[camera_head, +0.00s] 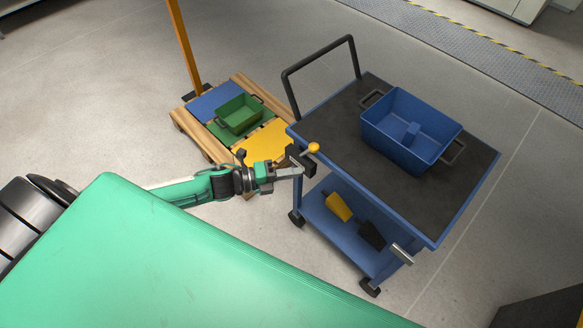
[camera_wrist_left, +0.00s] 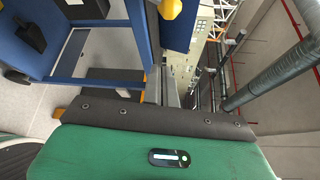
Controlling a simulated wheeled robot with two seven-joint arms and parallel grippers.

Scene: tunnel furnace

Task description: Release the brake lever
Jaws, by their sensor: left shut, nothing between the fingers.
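The brake lever shows as a yellow ball knob (camera_head: 314,147) at the near left corner of the blue cart (camera_head: 467,202); its shaft is mostly hidden. In the left wrist view the yellow knob (camera_wrist_left: 171,8) is at the top edge, beyond the fingers. My left gripper (camera_head: 302,168) is shut and empty, just below and left of the knob in the head view. I cannot tell whether it touches the lever. The fingers also show in the left wrist view (camera_wrist_left: 163,88). My right gripper is not in view.
A blue bin (camera_head: 390,143) stands on the cart's dark top. A yellow item (camera_head: 339,207) and a black item (camera_head: 372,235) lie on its lower shelf. Behind my gripper, a wooden pallet (camera_head: 189,130) bears coloured panels and a green crate (camera_head: 240,113).

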